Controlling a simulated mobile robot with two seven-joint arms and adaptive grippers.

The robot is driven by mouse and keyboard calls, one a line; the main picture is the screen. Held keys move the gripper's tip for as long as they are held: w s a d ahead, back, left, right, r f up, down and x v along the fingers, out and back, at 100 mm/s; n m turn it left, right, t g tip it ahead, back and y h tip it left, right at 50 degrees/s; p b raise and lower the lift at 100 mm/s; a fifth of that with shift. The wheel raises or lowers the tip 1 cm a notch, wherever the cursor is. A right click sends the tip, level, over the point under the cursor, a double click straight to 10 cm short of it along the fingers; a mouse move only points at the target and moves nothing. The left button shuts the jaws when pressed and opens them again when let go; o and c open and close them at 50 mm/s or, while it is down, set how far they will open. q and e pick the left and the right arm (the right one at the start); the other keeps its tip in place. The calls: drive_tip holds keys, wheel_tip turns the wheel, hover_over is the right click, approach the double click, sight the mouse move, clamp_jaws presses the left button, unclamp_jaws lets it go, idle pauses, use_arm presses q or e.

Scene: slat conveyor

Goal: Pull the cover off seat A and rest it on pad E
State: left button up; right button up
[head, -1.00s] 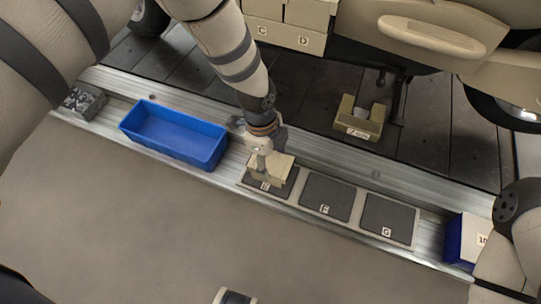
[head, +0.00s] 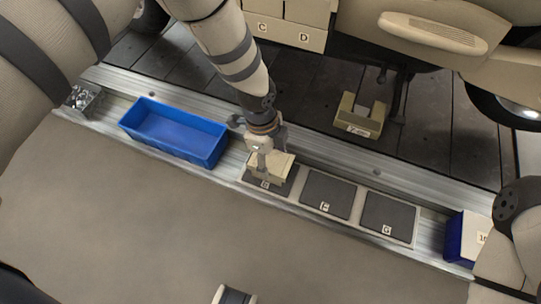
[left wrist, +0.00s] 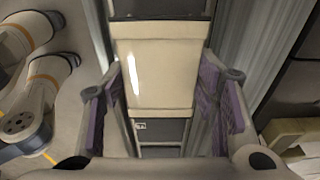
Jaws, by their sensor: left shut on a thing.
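The cover is a beige block (head: 272,165) in the head view, over the far part of the dark pad E (head: 285,187). My left gripper (head: 262,160) is shut on it from above. In the left wrist view the cover (left wrist: 155,80) lies between the purple finger pads of my left gripper (left wrist: 163,95). A labelled dark surface (left wrist: 160,133) shows past the cover's near edge. I cannot tell whether the cover touches the pad. A beige U-shaped block (head: 360,120) stands apart on the dark floor; its label is too small to read. My right gripper is not in view.
Pads F (head: 326,193) and G (head: 389,217) are bare, in the same light frame as E. An empty blue bin (head: 172,130) stands left of it. Another blue bin (head: 462,240) is at the right. Boxes C (head: 262,28) and D (head: 303,38) are at the back.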

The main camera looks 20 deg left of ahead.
use_arm(q)
drive_tip(key=shift+f, duration=0.2)
idle(0.5)
drive_tip(key=o, duration=1.4)
